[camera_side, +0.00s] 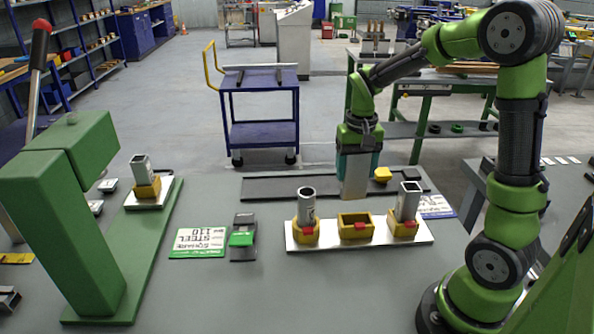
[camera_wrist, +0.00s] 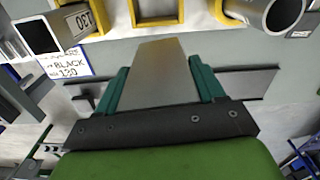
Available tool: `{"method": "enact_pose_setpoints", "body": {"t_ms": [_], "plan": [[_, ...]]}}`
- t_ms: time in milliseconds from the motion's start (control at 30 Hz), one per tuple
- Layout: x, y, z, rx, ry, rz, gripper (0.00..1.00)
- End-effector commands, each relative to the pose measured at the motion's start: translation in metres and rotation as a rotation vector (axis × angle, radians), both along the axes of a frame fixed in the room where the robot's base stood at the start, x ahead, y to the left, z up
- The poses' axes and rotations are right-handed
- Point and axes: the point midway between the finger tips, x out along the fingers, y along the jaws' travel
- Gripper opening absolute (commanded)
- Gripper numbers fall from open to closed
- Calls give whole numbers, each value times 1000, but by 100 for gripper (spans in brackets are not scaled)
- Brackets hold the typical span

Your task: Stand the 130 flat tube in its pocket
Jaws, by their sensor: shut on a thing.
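My gripper (camera_side: 357,160) points down and its teal fingers are shut on a grey flat tube (camera_side: 353,182), which hangs upright behind the rack. In the wrist view the tube (camera_wrist: 155,72) lies between the two teal fingers (camera_wrist: 160,88). The rack is a white plate with three yellow pockets. The middle pocket (camera_side: 341,226) is empty, rectangular and has a red clip; part of it shows at the top of the wrist view (camera_wrist: 157,21). The tube is apart from this pocket. Whether its lower end touches the dark strip behind cannot be told.
A round tube (camera_side: 306,201) stands in the left pocket and a square tube (camera_side: 408,200) in the right one. A dark strip (camera_side: 280,187) with a yellow block (camera_side: 383,174) lies behind. A green press (camera_side: 75,220) and a label card (camera_side: 198,243) are left.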

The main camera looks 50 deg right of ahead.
Motion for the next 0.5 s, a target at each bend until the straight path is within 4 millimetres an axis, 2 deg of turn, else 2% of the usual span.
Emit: {"method": "enact_pose_setpoints", "body": {"t_ms": [33, 200, 333, 500], "plan": [[-4, 11, 15, -1, -8, 8, 32], [-25, 32, 40, 0, -4, -30, 32], [-37, 36, 42, 1, -1, -78, 32], [-37, 36, 41, 0, 0, -92, 32]]}}
